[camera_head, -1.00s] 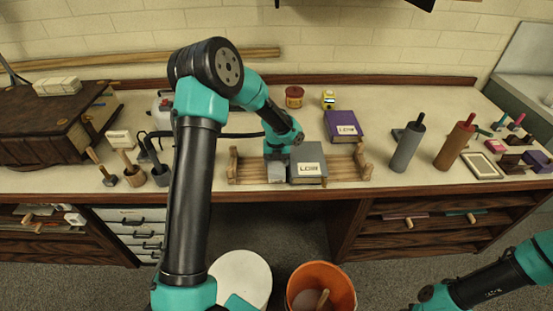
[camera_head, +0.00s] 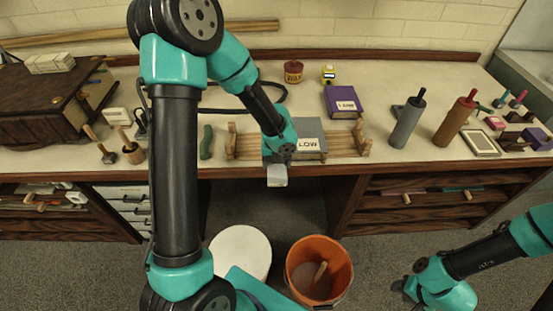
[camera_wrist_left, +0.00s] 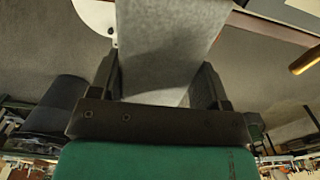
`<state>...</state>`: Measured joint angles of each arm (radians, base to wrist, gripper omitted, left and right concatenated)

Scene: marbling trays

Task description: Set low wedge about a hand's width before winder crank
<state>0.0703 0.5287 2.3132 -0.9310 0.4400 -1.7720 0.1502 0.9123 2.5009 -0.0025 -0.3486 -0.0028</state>
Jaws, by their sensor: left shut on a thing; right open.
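A grey block labelled LOW (camera_head: 313,145) lies on the slatted wooden rack (camera_head: 347,145) at the bench front. My left gripper (camera_head: 279,160) is shut on a pale grey slab (camera_head: 277,176), at the bench's front edge just left of the label. The slab fills the space between the dark fingers in the left wrist view (camera_wrist_left: 168,45). I cannot tell whether this slab is the low wedge, since no label shows on it. I cannot pick out the winder crank for certain; my left arm hides part of the bench. My right gripper (camera_head: 402,290) is open at the lower right, off the bench.
A purple labelled block (camera_head: 342,101) lies behind the rack. A grey roller (camera_head: 407,125) and a brown roller (camera_head: 455,124) stand to the right. A green piece (camera_head: 206,142) lies left of the rack. An orange bucket (camera_head: 335,262) and a white-topped bin (camera_head: 240,252) stand below.

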